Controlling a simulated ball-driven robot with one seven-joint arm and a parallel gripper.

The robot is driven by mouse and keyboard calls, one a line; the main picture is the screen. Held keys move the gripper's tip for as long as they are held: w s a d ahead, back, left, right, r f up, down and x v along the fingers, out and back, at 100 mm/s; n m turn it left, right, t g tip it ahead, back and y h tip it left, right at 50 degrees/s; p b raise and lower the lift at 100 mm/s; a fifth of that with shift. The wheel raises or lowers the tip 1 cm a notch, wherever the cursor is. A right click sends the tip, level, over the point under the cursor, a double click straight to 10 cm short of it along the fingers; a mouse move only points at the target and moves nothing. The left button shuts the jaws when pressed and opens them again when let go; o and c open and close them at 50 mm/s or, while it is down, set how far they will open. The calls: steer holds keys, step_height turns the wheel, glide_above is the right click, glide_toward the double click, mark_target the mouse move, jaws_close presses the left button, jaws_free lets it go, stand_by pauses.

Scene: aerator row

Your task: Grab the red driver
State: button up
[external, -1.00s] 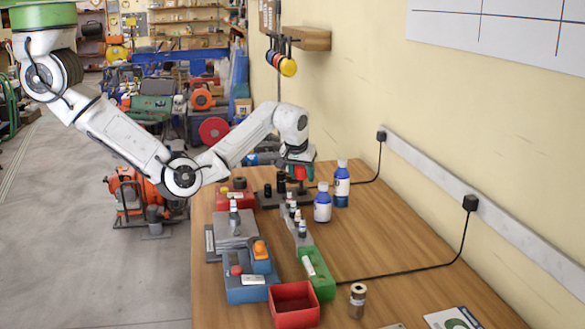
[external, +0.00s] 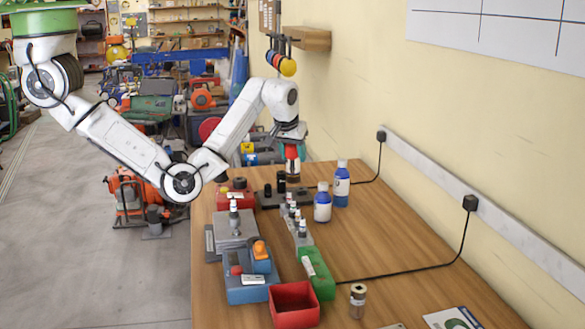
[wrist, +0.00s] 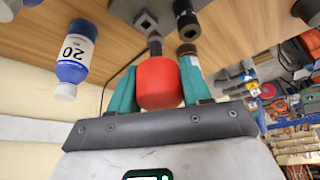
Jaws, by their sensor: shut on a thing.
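The red driver has a rounded red handle (wrist: 158,82) and a dark shaft (wrist: 155,46) in the wrist view. My gripper (wrist: 157,88) is shut on the red handle, with one teal finger on each side. In the external view my gripper (external: 291,148) is above the far end of the bench, with the red handle (external: 291,152) between its fingers. The driver hangs roughly upright above the dark grey rack (external: 268,204). Where the shaft's tip ends relative to the rack is hard to tell.
The bench's right side is mostly clear, crossed by a cable.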

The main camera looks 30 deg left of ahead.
steer(key=s+a+r+p, duration=0.3)
steer(key=s+r+p, duration=0.1)
steer(key=s, duration=0.6)
steer(key=shift+a+r+p, duration=0.25)
steer(key=shift+r+p, duration=0.05)
steer(key=shift+r, duration=0.55)
